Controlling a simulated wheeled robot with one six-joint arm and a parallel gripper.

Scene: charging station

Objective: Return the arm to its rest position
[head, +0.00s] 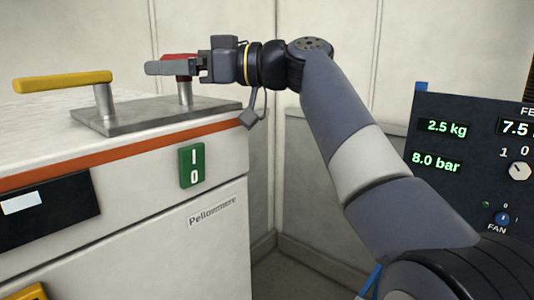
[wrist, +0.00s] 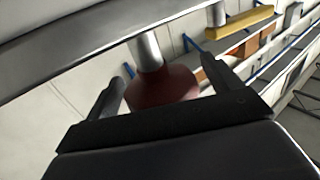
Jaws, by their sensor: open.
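My arm (head: 345,140) reaches out to the left over the white cabinet in the head view. My gripper (head: 168,67) is at its end, level with a red knob (head: 180,56) on a short metal post (head: 185,94). In the wrist view my gripper (wrist: 162,74) is open, with one finger on each side of the red knob (wrist: 165,88). I cannot tell whether the fingers touch it. In the head view the near finger hides part of the knob.
The post and a yellow-handled lever (head: 62,82) stand on a metal plate (head: 150,114) on the white cabinet (head: 120,235). A green switch (head: 192,165) is on the cabinet's side. A dark panel with readouts (head: 460,160) stands at the right, behind my arm.

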